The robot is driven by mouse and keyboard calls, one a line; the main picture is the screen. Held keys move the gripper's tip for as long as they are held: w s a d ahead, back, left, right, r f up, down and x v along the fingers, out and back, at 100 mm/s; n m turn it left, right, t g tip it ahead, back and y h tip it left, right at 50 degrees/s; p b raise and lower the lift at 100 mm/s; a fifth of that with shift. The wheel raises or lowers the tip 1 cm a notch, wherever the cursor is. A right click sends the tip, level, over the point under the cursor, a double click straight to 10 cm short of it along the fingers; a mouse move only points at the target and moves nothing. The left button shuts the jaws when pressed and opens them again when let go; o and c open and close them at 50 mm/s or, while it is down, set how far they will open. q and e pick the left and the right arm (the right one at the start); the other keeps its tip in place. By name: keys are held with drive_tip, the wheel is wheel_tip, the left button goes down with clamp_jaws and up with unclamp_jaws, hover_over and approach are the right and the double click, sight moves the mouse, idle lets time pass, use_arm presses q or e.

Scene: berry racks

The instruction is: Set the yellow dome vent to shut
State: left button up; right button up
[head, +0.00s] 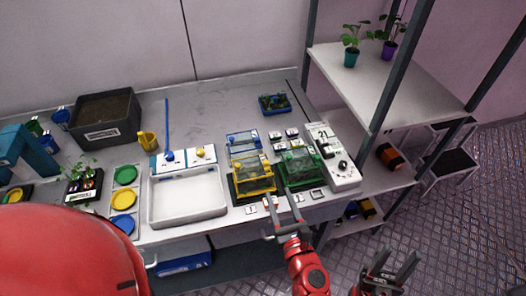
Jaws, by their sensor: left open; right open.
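The yellow dome (252,178) is a clear-lidded box with a yellow frame on the bench, left of a green-framed dome (299,169). A blue-framed dome (243,143) sits behind it. The yellow dome's vent is too small to make out, so I cannot tell its setting. My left gripper (283,210) is open and empty at the bench's front edge, just in front of the yellow and green domes. My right gripper (397,254) is open and empty, low at the right, away from the bench.
A white device with a dial (342,168) stands right of the green dome. A white tray (187,219) lies to the left, with yellow and green discs (124,176) beyond it. Small label cards (251,210) lie along the front edge. A plant shelf (395,75) stands at right.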

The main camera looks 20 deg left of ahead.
sight(267, 164)
use_arm(q)
drive_tip(key=p+x, duration=0.3)
drive_tip(key=x, duration=1.1)
drive_tip(key=shift+w+a+r+p, duration=0.1)
drive_tip(key=shift+w+a+p, duration=0.1)
drive_tip(key=shift+p, duration=0.2)
drive_tip(key=shift+w+a, duration=0.4)
drive_tip(key=shift+w, duration=0.2)
drive_tip(key=shift+c, duration=0.2)
clamp_jaws()
